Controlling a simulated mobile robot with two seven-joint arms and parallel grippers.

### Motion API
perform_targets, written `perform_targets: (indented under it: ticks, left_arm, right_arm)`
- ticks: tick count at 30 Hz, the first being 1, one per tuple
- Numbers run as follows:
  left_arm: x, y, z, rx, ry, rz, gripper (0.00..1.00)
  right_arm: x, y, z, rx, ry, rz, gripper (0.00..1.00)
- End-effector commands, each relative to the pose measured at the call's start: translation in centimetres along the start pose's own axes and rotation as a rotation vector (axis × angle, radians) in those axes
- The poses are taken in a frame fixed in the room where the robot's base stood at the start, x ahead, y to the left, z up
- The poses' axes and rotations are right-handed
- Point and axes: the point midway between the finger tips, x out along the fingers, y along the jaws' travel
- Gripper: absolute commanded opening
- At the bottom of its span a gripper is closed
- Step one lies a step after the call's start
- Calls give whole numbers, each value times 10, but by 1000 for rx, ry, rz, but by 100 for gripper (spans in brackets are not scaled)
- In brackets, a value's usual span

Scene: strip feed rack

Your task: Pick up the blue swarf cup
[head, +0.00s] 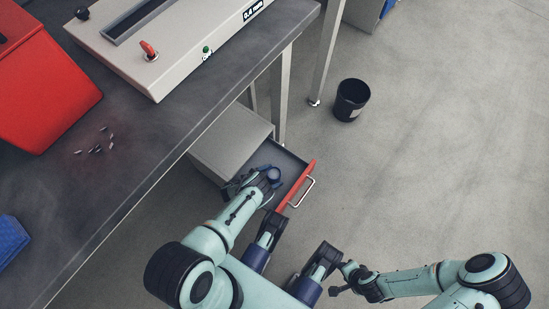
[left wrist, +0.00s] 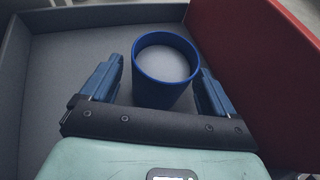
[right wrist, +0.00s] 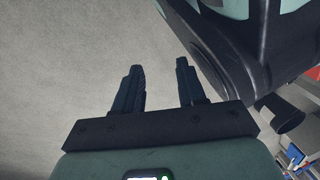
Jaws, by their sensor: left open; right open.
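The blue swarf cup (left wrist: 164,88) stands upright in the open drawer, near its red front. In the left wrist view my left gripper (left wrist: 162,82) is open, with one finger on each side of the cup. A small gap shows at the left finger; I cannot tell whether the right finger touches the cup. In the head view the cup (head: 273,174) shows at the end of my left arm, partly hidden by the gripper. My right gripper (right wrist: 159,72) is open and empty above the floor, away from the drawer.
The drawer (head: 290,163) is pulled out from a grey cabinet (head: 230,143) under the dark bench (head: 150,180); its red front (head: 297,186) has a metal handle. A black bin (head: 351,100) stands on the floor beyond. A red bin (head: 45,85) and metal chips sit on the bench.

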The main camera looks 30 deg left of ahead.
Motion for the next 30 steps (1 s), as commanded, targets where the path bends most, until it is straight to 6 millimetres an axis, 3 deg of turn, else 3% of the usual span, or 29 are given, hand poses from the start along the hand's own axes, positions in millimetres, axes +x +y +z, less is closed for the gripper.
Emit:
perform_targets:
  ticks: [5,13,19,30]
  left_arm:
    - [22,0,-1,0,-1,-1,89]
    - [24,0,0,-1,0,0,89]
    - [24,0,0,-1,0,0,26]
    - [22,0,3,0,0,0,26]
  right_arm:
    - [12,13,16,16,-56,25,40]
    - [12,14,18,18,-63,27,40]
    - [12,14,18,17,-62,26,40]
    - [10,12,15,14,-52,22,40]
